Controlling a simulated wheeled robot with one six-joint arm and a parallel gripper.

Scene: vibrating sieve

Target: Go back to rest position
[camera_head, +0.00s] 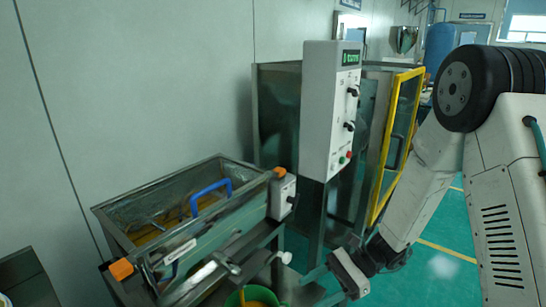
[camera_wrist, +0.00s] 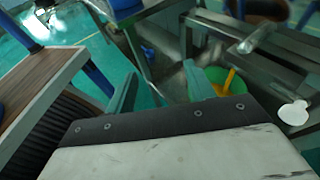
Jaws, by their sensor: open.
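My gripper (camera_head: 314,284) is low in front of the sieve machine in the head view, at the end of my arm, which reaches down from the right. In the wrist view its two teal fingers (camera_wrist: 160,86) stand apart with nothing between them. The sieve box (camera_head: 185,250) is to the left of my gripper in the head view, with a blue handle (camera_head: 211,196) across its open top. A green bucket (camera_head: 237,299) stands below, left of my gripper, with something yellow in it. The bucket (camera_wrist: 239,85) also shows just right of the fingers in the wrist view.
A white control box (camera_head: 331,112) on a post stands behind my gripper. A metal cabinet with a yellow-framed door (camera_head: 396,148) is near my arm. The machine's metal frame (camera_wrist: 270,45) is close on the right in the wrist view. Green floor (camera_head: 449,225) is open at the right.

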